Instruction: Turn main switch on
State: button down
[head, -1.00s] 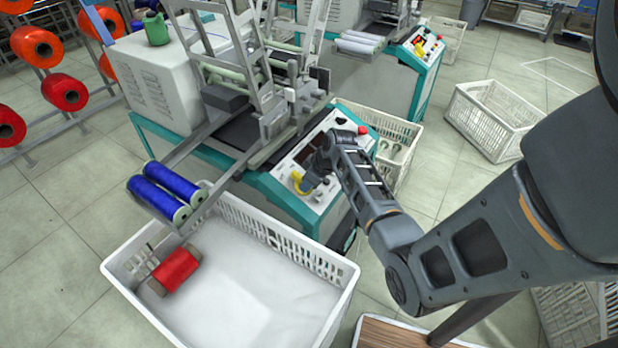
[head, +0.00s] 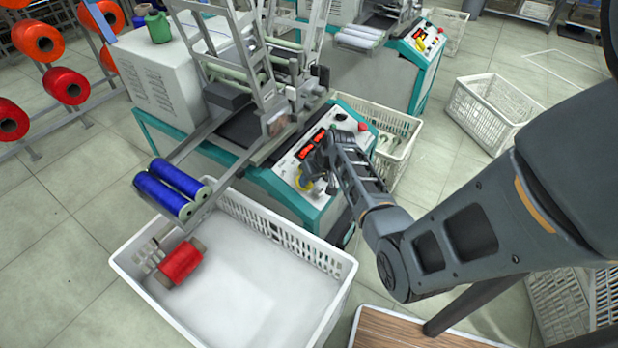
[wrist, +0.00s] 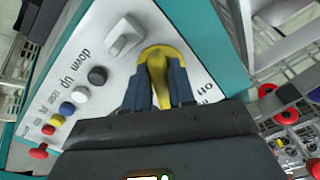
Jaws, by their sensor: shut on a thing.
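The yellow main switch (wrist: 157,66) is a rotary knob on a yellow disc, set in the white control panel (wrist: 105,25). In the wrist view, my gripper (wrist: 160,88) is shut on its handle, with a dark finger on each side. The word "Off" reads beside the knob, and other lettering is partly hidden by the fingers. In the head view, my gripper (head: 314,165) is over the front of the panel, and part of the yellow switch (head: 305,185) shows beside it. Red displays (head: 313,141) are lit on the panel.
In the wrist view, several coloured buttons (wrist: 66,108) and a grey lever switch (wrist: 125,40) sit near my fingers. A white crate (head: 240,285) with a red bobbin (head: 180,263) stands before the machine. Blue bobbins (head: 173,188) hang over the crate's edge. A red button (head: 362,127) tops the panel.

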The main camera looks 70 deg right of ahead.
dwell(0.4)
jog(key=c, duration=1)
grip_release()
jog(key=shift+c, duration=0.2)
jog(key=shift+r, duration=0.1)
jog(key=v, duration=0.7)
jog(key=shift+s+r, duration=0.25)
